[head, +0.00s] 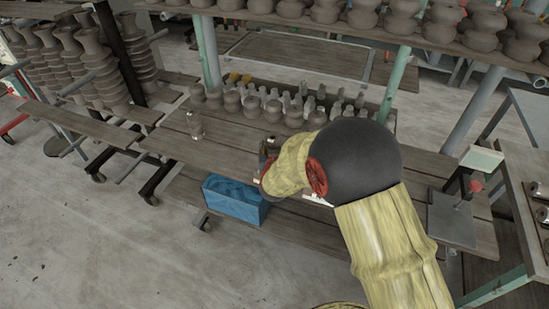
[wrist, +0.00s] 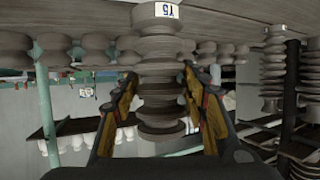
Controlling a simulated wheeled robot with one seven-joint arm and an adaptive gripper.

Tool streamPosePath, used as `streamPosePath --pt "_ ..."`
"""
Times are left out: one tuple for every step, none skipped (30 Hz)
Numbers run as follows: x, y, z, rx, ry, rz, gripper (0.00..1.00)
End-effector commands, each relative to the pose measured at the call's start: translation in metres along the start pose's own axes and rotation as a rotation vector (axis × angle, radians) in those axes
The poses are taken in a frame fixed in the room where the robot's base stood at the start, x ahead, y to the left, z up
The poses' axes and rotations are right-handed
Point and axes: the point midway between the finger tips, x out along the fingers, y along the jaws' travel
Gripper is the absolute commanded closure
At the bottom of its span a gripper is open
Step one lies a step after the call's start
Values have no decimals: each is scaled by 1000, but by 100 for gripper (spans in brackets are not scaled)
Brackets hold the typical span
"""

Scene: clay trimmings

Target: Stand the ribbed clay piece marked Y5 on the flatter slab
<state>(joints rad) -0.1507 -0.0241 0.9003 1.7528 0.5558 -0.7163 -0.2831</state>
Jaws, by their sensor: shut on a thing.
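In the wrist view, a ribbed grey clay piece (wrist: 160,48) stands between the two fingers of my gripper (wrist: 160,88), which is shut on it. In the head view, my gripper (head: 266,153) is mostly hidden behind my yellow arm, over the wooden table. I cannot make out the held piece there. A small clay piece with a pale tag (head: 195,125) stands on the table at the left.
The wooden table (head: 225,152) has bare planks left of my arm. Several small pots (head: 252,105) line its back. A blue crate (head: 236,200) sits below the front edge. An overhead shelf (head: 290,18) holds several pots. A grey plate (head: 452,218) lies at the right.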

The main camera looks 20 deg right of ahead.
Motion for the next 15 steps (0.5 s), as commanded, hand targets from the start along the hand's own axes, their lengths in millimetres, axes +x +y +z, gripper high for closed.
streamPosePath --pt "2 1 -1 2 5 0 100" --pt "3 1 -1 2 5 0 100" --pt "4 2 0 2 5 0 100" --pt "5 2 1 1 5 0 100" --pt "7 3 2 1 5 0 100" --pt "10 5 5 0 5 0 100" --pt "13 7 7 0 4 0 100" --pt "15 6 12 0 3 0 100" --pt "17 6 18 0 3 0 100" --pt "19 6 23 0 3 0 100" --pt "20 6 27 0 3 -1 100" --pt "22 6 31 0 3 -1 100" --pt "23 6 33 1 4 -1 100" --pt "24 6 34 1 4 -2 100" --pt "24 5 34 1 5 -2 100"
